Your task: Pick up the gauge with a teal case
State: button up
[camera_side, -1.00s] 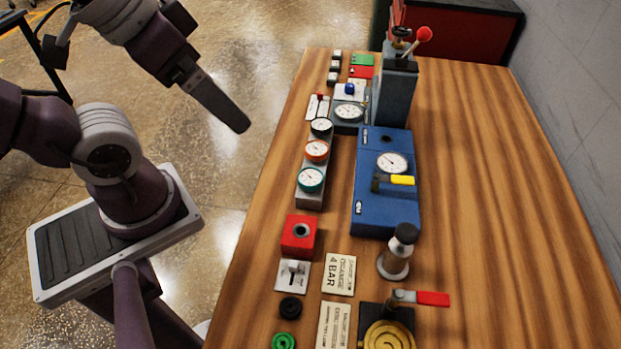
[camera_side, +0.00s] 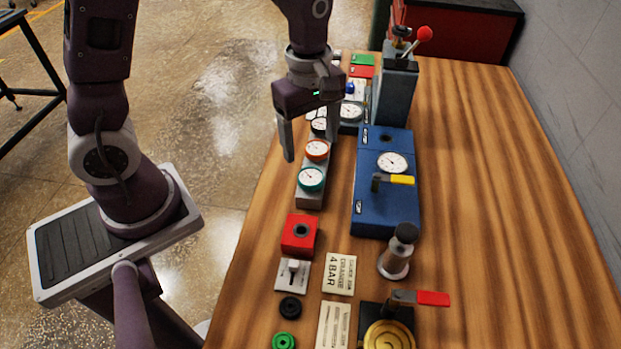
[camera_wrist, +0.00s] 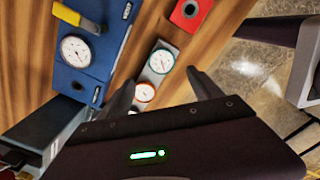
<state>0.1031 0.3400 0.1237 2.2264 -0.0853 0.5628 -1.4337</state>
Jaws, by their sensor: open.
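The teal-cased gauge (camera_side: 311,178) has a white round dial and sits at the near end of a grey rack (camera_side: 312,198) on the wooden table. It also shows in the wrist view (camera_wrist: 161,61), beyond the fingertips. An orange-cased gauge (camera_side: 317,149) sits just behind it, and a dark-cased gauge (camera_side: 319,125) behind that, partly hidden by my gripper. My gripper (camera_side: 311,148) is open and empty, pointing down above the rack. Its two fingers are on either side of the gauge row in the side view. I cannot tell their exact height above the gauges.
Right of the rack stands a blue box (camera_side: 370,215) with a dial and a yellow-handled lever (camera_side: 402,180). A red block (camera_side: 300,234) stands in front of the rack. A tall grey unit (camera_side: 396,95) with a red-knobbed lever rises behind. The table's right side is clear.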

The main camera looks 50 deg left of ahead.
aim_at(310, 176)
jog(key=shift+n, duration=0.3)
jog(key=f, duration=0.8)
jog(key=shift+s+d, duration=0.15)
jog(key=shift+d, duration=0.05)
jog(key=shift+c, duration=0.4)
jog(key=c, duration=1.5)
